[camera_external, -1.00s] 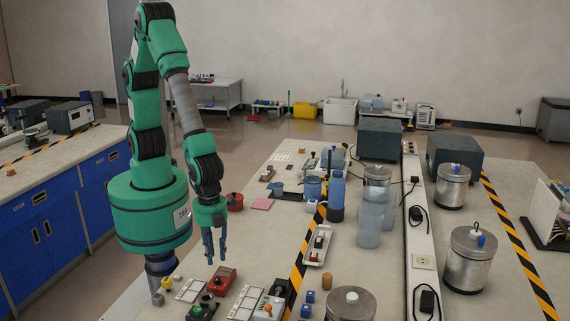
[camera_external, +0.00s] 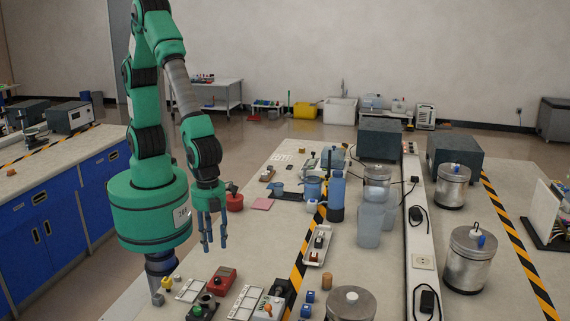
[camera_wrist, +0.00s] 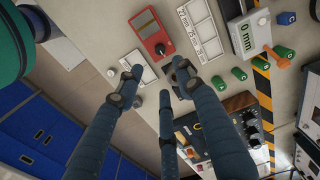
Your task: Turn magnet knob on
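My three-fingered gripper (camera_external: 215,244) hangs above the bench's near left part, fingers pointing down and spread apart, with nothing between them. The wrist view shows the gripper (camera_wrist: 158,86) from above, its fingers covering part of the bench. I cannot tell for sure which control is the magnet knob. A red device (camera_external: 222,280) with a dark face lies below the gripper; it also shows in the wrist view (camera_wrist: 150,32). A dark unit with a green part (camera_external: 203,308) sits nearer the camera. A white box with an orange-topped lever (camera_external: 268,308) stands to its right.
White trays (camera_external: 243,300) lie among the devices. A yellow-black striped strip (camera_external: 305,245) runs along the bench. Metal canisters (camera_external: 468,262) and translucent blue bottles (camera_external: 369,223) stand to the right. Small blue blocks (camera_external: 307,303) lie near the front.

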